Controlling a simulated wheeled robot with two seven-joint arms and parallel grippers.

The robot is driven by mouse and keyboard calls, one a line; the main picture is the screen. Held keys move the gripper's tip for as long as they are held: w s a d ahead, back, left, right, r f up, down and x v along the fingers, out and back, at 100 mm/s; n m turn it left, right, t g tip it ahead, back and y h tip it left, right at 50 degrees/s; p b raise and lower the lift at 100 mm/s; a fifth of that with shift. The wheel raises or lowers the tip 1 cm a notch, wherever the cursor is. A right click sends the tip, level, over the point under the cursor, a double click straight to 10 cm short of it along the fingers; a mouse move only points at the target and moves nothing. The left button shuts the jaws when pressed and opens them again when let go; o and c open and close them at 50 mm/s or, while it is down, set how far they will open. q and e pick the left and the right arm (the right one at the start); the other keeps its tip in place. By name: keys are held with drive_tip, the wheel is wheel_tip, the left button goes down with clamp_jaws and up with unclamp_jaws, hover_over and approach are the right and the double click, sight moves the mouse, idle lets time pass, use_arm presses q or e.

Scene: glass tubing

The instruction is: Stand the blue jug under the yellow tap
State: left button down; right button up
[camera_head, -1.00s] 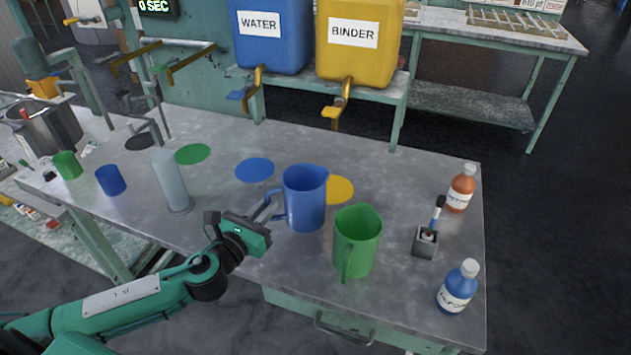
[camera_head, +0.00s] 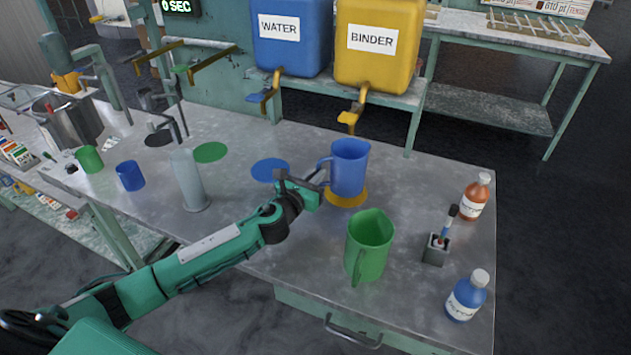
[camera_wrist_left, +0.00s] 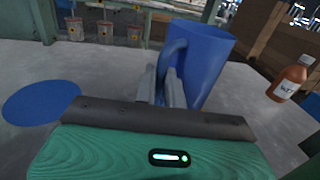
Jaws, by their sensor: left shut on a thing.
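The blue jug (camera_head: 350,168) is upright over the yellow disc (camera_head: 346,202), whose front rim shows below it. I cannot tell whether its base touches the disc. The yellow tap (camera_head: 349,117) of the BINDER tank is above and just behind the jug in the head view. My left gripper (camera_head: 318,181) is shut on the jug's handle, at the jug's left side. In the left wrist view the fingers (camera_wrist_left: 170,90) close around the handle of the jug (camera_wrist_left: 205,62). My right gripper is not in view.
A green jug (camera_head: 369,243) stands close in front of the blue jug. A clear cylinder (camera_head: 189,182) stands to the left. A brush holder (camera_head: 435,250), an orange bottle (camera_head: 475,196) and a blue bottle (camera_head: 467,296) are at right. The blue disc (camera_head: 270,170) is bare.

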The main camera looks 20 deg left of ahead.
use_arm(q)
drive_tip(key=shift+f, duration=1.15)
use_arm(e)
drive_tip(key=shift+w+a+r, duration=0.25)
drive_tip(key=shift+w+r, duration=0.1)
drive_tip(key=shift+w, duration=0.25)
use_arm(q)
drive_tip(key=shift+f, duration=0.1)
drive_tip(key=c, duration=1.5)
unclamp_jaws()
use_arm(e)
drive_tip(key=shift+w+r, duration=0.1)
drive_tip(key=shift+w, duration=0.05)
use_arm(q)
drive_tip(key=shift+s, duration=0.15)
